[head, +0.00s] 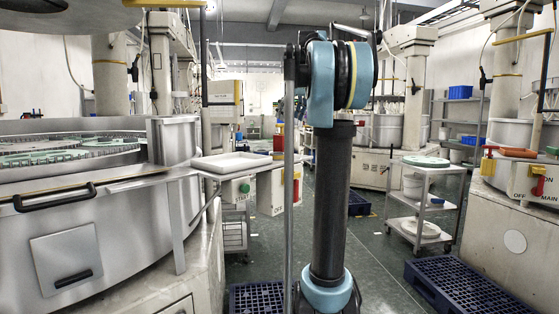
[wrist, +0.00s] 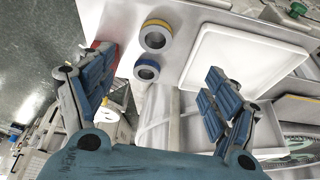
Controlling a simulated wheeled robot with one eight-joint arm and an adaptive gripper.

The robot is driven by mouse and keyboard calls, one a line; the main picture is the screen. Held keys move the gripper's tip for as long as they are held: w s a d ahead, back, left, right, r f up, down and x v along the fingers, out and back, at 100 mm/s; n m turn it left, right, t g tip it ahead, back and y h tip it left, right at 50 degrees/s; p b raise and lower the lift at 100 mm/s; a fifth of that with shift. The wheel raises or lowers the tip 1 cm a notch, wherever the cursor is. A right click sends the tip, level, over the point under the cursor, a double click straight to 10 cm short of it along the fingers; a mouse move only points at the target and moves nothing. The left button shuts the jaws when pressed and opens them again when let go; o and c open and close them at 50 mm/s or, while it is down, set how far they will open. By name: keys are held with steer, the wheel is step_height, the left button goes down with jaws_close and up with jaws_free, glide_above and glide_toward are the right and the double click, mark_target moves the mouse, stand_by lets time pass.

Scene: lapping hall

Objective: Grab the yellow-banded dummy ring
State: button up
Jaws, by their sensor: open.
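The yellow-banded dummy ring (wrist: 156,37) shows in the wrist view, at the top, lying on a metal shelf (wrist: 190,14). A similar ring with a blue band (wrist: 147,69) lies just below it in the picture, close beside it. My gripper (wrist: 158,75) is open, its blue-padded fingers spread wide on either side of the picture. Nothing is between the pads in its grip. The yellow-banded ring appears ahead of the fingertips, apart from both. I cannot make out either ring in the head view.
A white tray (wrist: 241,62) lies right of the rings, close to the right finger; it also shows in the head view (head: 237,162). A red part (wrist: 103,52) is by the left finger. A steel lapping machine (head: 60,215) stands at left. A trolley (head: 425,205) stands at right.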

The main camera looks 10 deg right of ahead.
mark_target(278, 156)
steer(key=x, duration=1.1)
steer(key=w+x, duration=0.1)
steer(key=x, duration=0.4)
steer(key=shift+w+d+f, duration=0.1)
steer(key=shift+w+f, duration=0.15)
steer(key=c, duration=1.5)
